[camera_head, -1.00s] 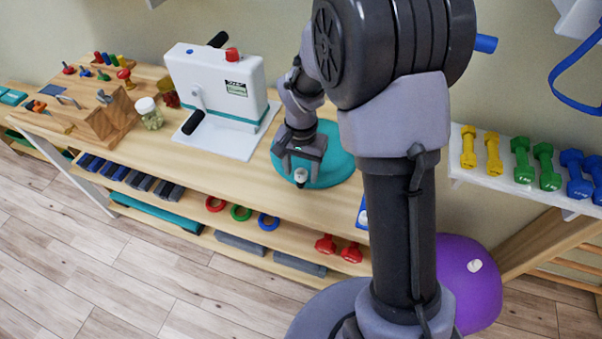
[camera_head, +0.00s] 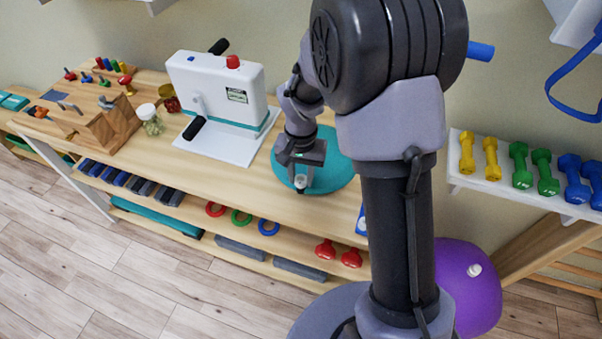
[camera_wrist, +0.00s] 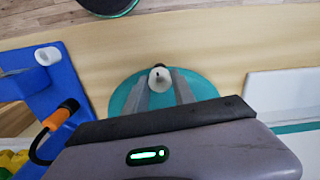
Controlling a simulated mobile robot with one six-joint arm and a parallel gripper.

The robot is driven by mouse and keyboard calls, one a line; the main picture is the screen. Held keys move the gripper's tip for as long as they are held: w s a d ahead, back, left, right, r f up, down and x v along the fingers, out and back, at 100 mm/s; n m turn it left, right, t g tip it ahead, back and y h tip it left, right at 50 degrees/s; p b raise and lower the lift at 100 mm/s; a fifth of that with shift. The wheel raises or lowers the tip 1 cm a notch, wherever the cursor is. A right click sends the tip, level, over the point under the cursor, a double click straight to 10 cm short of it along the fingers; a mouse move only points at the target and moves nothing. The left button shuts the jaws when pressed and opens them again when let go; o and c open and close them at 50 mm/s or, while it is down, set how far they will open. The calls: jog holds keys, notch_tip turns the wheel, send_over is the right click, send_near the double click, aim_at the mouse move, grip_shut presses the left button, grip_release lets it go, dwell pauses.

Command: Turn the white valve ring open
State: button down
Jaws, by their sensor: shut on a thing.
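The white valve ring (camera_wrist: 160,78) sits on a round teal cushion (camera_wrist: 122,98) on the wooden bench. In the head view the ring (camera_head: 300,182) shows as a small pale spot below my gripper (camera_head: 301,176), over the teal cushion (camera_head: 338,174). In the wrist view my gripper (camera_wrist: 161,86) has its two grey fingers on either side of the ring, shut on it. The ring's dark central hole faces the camera. The fingers hide part of the cushion, and how far the ring is turned cannot be told.
A white crank machine (camera_head: 215,90) stands left of the cushion. A blue tray (camera_wrist: 66,85) holding a white cylinder (camera_wrist: 47,56) lies on the other side. A jar (camera_head: 150,120) and wooden peg block (camera_head: 105,122) stand farther left. Dumbbells (camera_head: 520,165) line the right shelf.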

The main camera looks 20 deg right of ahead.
jog(key=n+p, duration=0.2)
jog(key=n, duration=0.4)
jog(key=shift+p, duration=0.4)
dwell(0.4)
jog(key=c, duration=1)
grip_release()
jog(key=shift+c, duration=0.2)
